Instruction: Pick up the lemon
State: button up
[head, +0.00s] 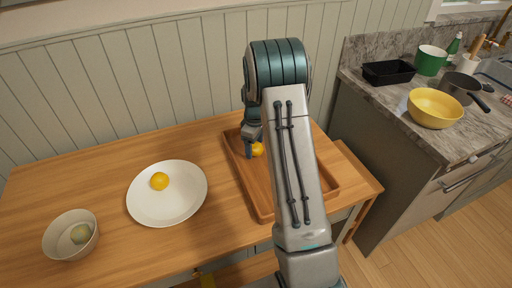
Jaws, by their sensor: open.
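A round yellow fruit (257,149), which looks like a lemon, lies in the wooden tray (235,171). My gripper (251,154) points down into the tray right at this fruit. One finger shows on its left side; my arm hides the rest, so I cannot tell whether the fingers touch it. The gripper is open. A second round yellow-orange fruit (160,181) sits on a white plate (178,209) left of the tray. I cannot tell for sure which of the two is the lemon.
A pale bowl (59,244) with a greenish round thing (80,234) stands at the wooden table's (100,164) left front. My arm covers much of the tray. The panelled wall is close behind. A stone counter at right holds a yellow bowl (434,109) and a black container (388,73).

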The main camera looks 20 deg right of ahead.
jog(key=shift+f, duration=0.2)
jog(key=c, duration=1.1)
jog(key=shift+r, duration=0.15)
